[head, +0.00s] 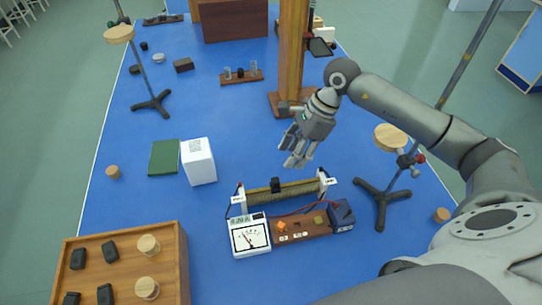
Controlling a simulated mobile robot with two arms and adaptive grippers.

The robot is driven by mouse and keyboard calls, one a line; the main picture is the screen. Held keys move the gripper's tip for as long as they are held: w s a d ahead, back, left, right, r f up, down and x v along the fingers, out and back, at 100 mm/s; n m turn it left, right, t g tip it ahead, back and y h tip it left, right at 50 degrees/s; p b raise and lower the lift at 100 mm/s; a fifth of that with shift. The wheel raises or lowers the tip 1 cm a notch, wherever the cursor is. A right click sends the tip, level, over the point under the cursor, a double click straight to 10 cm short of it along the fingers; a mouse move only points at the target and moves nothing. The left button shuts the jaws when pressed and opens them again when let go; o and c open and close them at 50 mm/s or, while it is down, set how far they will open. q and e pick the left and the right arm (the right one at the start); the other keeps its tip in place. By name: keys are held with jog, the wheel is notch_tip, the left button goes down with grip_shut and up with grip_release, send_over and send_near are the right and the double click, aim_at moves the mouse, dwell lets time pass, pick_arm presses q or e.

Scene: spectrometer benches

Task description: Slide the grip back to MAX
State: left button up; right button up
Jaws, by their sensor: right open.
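The black grip (276,184) sits on the bar of a slide rheostat (298,192), a brown wound coil between two white end posts. The grip is left of the coil's middle. Small labels stand at both ends, too small to read surely. My right gripper (291,156) is open and empty, above and slightly right of the grip in the picture, apart from it. My left gripper is not in view.
In front of the rheostat are a white meter (249,237) and a wooden circuit board (300,228) with wires. A white box (198,161) stands left. A stand (382,197) is close on the right, a wooden post (292,60) behind. A wooden tray (182,265) lies front left.

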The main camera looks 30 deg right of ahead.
aim_at(276, 180)
jog(key=x, duration=0.1)
jog(key=p+x, duration=0.1)
jog(key=x, duration=0.1)
jog(key=s+p+x, duration=0.1)
jog(key=shift+w+a+f, duration=0.1)
jog(key=shift+a+f, duration=0.15)
jog(key=shift+a, duration=0.25)
jog(key=x, duration=0.1)
jog(key=p+x, duration=0.1)
jog(key=x, duration=0.3)
jog(key=shift+w+d, duration=0.1)
jog(key=shift+w, duration=0.15)
jog(key=shift+f, duration=0.3)
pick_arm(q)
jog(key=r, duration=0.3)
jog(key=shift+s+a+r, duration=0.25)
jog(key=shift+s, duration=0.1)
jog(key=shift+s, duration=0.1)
pick_arm(e)
jog(key=shift+c, duration=0.6)
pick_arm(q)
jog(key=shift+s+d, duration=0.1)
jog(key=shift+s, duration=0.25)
pick_arm(e)
grip_shut()
